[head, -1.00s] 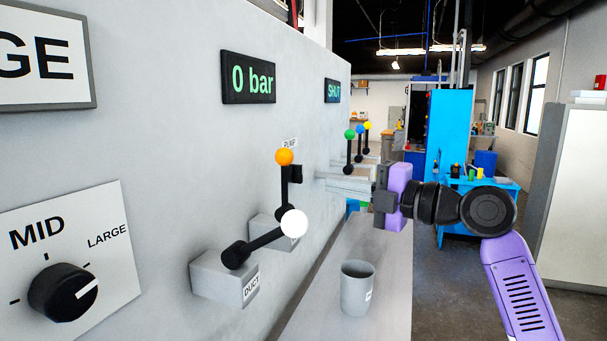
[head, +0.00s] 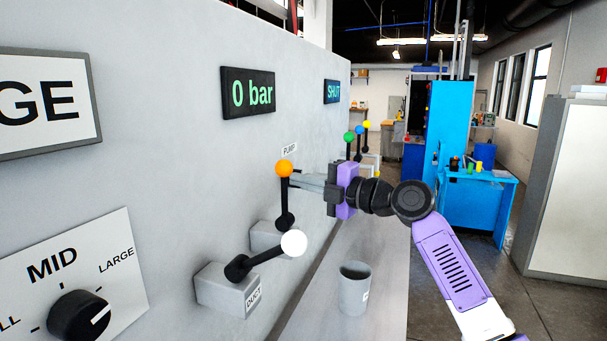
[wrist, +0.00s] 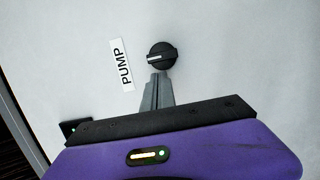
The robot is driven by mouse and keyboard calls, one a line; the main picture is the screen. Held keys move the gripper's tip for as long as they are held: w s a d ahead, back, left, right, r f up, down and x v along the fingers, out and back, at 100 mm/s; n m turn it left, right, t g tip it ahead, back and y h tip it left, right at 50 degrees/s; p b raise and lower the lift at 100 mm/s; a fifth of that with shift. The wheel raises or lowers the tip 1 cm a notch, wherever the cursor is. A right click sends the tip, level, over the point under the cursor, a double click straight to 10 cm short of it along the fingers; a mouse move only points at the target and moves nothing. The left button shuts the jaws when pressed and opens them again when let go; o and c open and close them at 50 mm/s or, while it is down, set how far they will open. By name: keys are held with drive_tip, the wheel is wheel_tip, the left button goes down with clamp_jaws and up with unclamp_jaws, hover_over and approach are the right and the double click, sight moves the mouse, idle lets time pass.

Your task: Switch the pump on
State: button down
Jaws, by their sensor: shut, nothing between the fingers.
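The pump switch is a round black knob (wrist: 161,56) on the grey wall, next to the PUMP label (wrist: 121,64) in the wrist view. Its white mark points left in that view, towards the label. In the head view the PUMP label (head: 289,150) shows above the orange-balled lever, and the knob is hidden behind my gripper and that lever. My gripper (head: 297,181) is shut and empty, its fingers pointing at the wall. In the wrist view the fingertips (wrist: 159,76) lie at the knob's lower edge; I cannot tell whether they touch it.
An orange-balled lever (head: 284,169) stands upright in front, and a white-balled DUCT lever (head: 293,243) tilts out nearer. A grey cup (head: 355,290) stands on the ledge below. Displays read "0 bar" (head: 248,93) and "SHUT" (head: 332,91). Several coloured levers stand farther back.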

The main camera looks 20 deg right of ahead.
drive_tip(key=shift+w+d, duration=0.25)
drive_tip(key=shift+w, duration=0.2)
